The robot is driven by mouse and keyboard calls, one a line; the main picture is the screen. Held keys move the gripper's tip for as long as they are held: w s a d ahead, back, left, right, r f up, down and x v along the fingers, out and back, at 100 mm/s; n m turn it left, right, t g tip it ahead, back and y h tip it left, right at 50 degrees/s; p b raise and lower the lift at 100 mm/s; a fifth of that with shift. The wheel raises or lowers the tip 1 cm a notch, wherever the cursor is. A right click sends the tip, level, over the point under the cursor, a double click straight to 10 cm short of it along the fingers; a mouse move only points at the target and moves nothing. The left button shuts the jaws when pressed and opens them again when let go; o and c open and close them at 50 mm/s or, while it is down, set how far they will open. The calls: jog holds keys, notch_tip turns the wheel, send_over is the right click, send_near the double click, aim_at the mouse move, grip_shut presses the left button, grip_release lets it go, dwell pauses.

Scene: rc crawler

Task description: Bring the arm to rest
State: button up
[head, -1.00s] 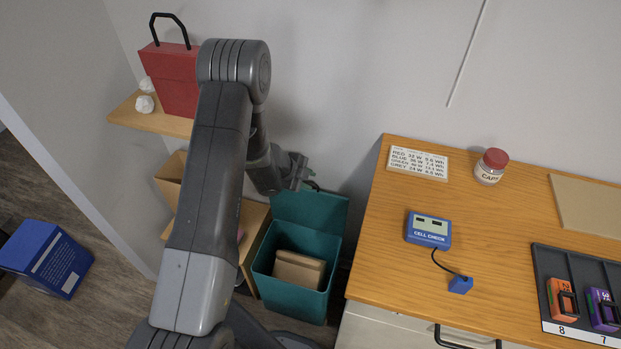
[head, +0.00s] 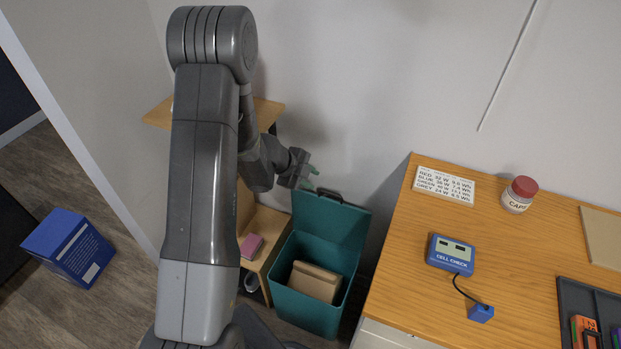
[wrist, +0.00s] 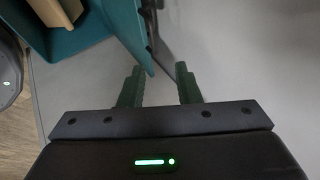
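My arm rises in front of the head camera and bends down toward the wall. My gripper (head: 311,177) hangs just above the open teal bin, near its raised lid (head: 330,222). In the wrist view my gripper (wrist: 159,83) has two green fingers spread apart with nothing between them. The teal bin (head: 305,309) holds a brown box (head: 314,282); part of the bin (wrist: 95,42) shows at the upper left of the wrist view.
A wooden desk (head: 400,270) stands at the right with a cell checker (head: 451,254), a caps jar (head: 519,194) and a battery tray (head: 568,300). A wooden shelf (head: 268,112) is behind my arm. A blue box (head: 68,248) is on the floor at left.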

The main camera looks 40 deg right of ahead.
jog(key=x, duration=1.3)
jog(key=shift+a+f, duration=0.15)
jog(key=shift+a, duration=0.1)
